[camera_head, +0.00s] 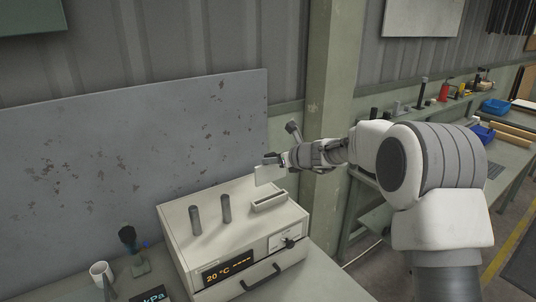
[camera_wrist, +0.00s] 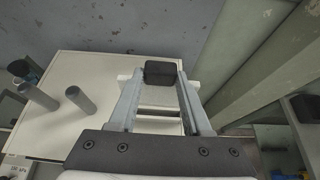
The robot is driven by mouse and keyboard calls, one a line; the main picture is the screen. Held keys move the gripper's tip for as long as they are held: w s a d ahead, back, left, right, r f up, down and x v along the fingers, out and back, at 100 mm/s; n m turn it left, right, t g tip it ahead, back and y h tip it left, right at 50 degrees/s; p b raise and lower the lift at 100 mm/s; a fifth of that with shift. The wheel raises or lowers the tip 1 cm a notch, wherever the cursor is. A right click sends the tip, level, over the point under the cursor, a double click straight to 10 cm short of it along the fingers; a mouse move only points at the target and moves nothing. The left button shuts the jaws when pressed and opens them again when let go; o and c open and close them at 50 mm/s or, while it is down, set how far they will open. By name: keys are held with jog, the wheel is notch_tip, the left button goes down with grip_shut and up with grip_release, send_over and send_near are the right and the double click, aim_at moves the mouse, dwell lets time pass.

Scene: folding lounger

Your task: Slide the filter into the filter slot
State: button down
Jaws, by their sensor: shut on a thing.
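The filter (camera_head: 267,174) is a thin pale plate with a dark grip block, which shows in the wrist view (camera_wrist: 161,72). My gripper (camera_head: 276,159) is shut on the block, and the plate hangs below it. The filter slot (camera_head: 269,201) is a raised rectangular opening on top of the white device, near its back right. The plate is above the slot, and the head view shows a small gap between them. In the wrist view, the slot (camera_wrist: 159,122) appears between my fingers.
The white device (camera_head: 196,254) has two grey posts (camera_head: 225,208) on top and a display reading 20 °C. A white mug (camera_head: 101,273) and a dark brush (camera_head: 130,241) stand left of it. A grey panel (camera_head: 130,135) rises behind; a green pillar (camera_head: 325,120) stands close to my arm.

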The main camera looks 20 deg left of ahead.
jog(key=shift+w+a, duration=0.15)
jog(key=shift+f, duration=0.15)
notch_tip(320, 180, down, 8)
jog(key=b, duration=0.8)
jog(key=shift+f, duration=0.2)
dwell(0.5)
jog(key=shift+f+b, duration=0.5)
dwell(0.7)
jog(key=shift+c, duration=1.3)
grip_release()
